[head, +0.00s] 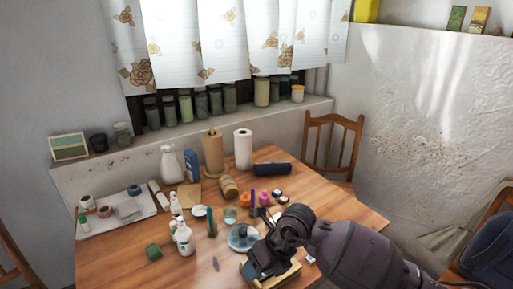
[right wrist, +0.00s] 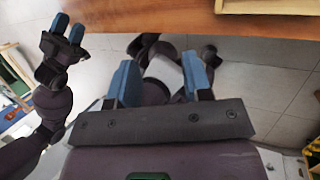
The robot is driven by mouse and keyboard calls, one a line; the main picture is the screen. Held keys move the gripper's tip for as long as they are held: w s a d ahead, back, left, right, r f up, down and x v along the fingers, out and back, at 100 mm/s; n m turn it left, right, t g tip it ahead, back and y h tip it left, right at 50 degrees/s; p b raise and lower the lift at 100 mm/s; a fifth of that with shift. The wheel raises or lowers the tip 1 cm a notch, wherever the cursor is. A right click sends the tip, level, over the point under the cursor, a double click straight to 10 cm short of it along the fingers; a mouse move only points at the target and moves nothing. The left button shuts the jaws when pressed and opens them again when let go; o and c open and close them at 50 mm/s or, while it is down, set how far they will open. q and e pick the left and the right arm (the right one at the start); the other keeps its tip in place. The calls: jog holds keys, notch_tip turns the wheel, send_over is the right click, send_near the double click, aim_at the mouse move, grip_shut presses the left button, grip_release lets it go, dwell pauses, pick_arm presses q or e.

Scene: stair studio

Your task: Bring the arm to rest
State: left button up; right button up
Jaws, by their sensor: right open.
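My right gripper (head: 262,262) is at the table's front edge in the head view, beside a small wooden tray. In the right wrist view the right gripper (right wrist: 161,82) has its two blue fingers wide apart, with nothing between them. The left arm is not in the head view.
The wooden table (head: 330,215) holds bottles, jars, a paper towel roll (head: 243,149), a glass disc (head: 242,238) and a green cube (head: 153,252). The wooden tray (head: 287,275) is close to my right gripper. A chair (head: 331,145) stands behind. Tiled floor (right wrist: 265,85) lies below.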

jog(key=a+r+y, duration=0.7)
jog(key=r, duration=0.2)
jog(key=w+d+r+m+t+y, duration=0.3)
jog(key=d+r+m+t+y, duration=0.1)
jog(key=r+m+t+y, duration=0.55)
jog(key=w+d+f+m+t+h, duration=0.2)
jog(key=d+f+m+t+h, duration=0.15)
jog(key=d+m+h, duration=0.4)
jog(key=w+d+f+m+t+h, duration=0.1)
jog(key=d+f+m+t+h, duration=0.3)
jog(key=m, duration=0.7)
jog(key=s+d+f+m+h, duration=0.4)
jog(key=d+f+m+h, duration=0.3)
jog(key=d+f+m, duration=0.15)
jog(key=s+d+f+m+g+h, duration=0.1)
jog(key=s+d+f+m+g, duration=0.1)
jog(key=s+d+f, duration=0.3)
jog(key=s+d+f+m+g+h, duration=0.2)
jog(key=s+d+f, duration=0.3)
jog(key=s+f, duration=0.6)
jog(key=s+m+g, duration=0.1)
jog(key=s, duration=0.1)
jog(key=shift+s+h, duration=0.3)
jog(key=shift+s, duration=0.1)
